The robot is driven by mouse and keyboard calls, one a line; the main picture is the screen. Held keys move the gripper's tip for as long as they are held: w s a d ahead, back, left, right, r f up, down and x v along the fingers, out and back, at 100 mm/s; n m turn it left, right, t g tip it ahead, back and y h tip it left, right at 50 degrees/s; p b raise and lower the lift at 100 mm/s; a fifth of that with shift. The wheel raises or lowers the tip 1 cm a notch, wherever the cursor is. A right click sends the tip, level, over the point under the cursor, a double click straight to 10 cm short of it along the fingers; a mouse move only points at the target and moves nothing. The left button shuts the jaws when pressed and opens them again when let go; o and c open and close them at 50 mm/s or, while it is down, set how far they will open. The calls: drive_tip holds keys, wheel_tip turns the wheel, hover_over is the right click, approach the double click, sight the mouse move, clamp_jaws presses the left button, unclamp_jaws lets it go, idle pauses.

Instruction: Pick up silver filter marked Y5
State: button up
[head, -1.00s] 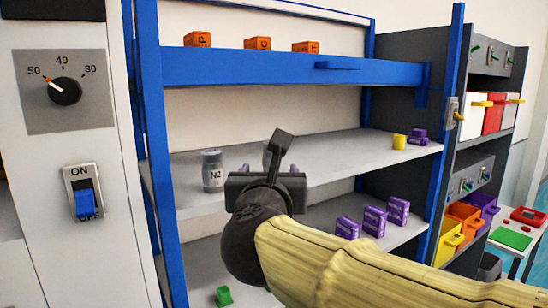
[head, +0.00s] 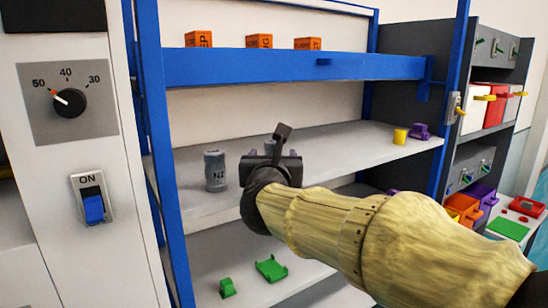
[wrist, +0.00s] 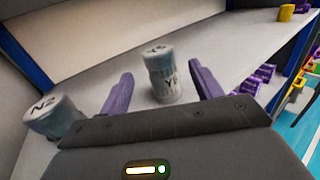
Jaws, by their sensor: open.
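The silver filter marked Y5 (wrist: 162,75) stands upright on the middle shelf in the wrist view; its label looks like "Y5" but is partly blurred. In the head view it is mostly hidden behind my gripper (head: 271,158). My gripper is open, and its two purple fingers also show in the wrist view (wrist: 162,85). The filter appears between and slightly beyond the fingertips, with gaps on both sides. A second grey filter marked N2 (head: 215,171) stands to the left on the same shelf, and also at the left of the wrist view (wrist: 55,117).
The middle shelf (head: 340,150) holds a yellow cup (head: 400,136) and a purple piece (head: 419,131) at right. The blue upper shelf edge (head: 290,68) with orange boxes (head: 259,41) is above. Green pieces (head: 271,269) lie on the lower shelf.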

sight(273, 151)
drive_tip(key=w+p, duration=0.3)
drive_tip(key=w, duration=0.1)
drive_tip(key=shift+r, duration=0.3)
drive_tip(key=shift+w+f, duration=0.15)
drive_tip(key=shift+w, duration=0.45)
drive_tip(key=shift+s, duration=0.1)
drive_tip(key=shift+c, duration=0.3)
drive_tip(key=c, duration=1.1)
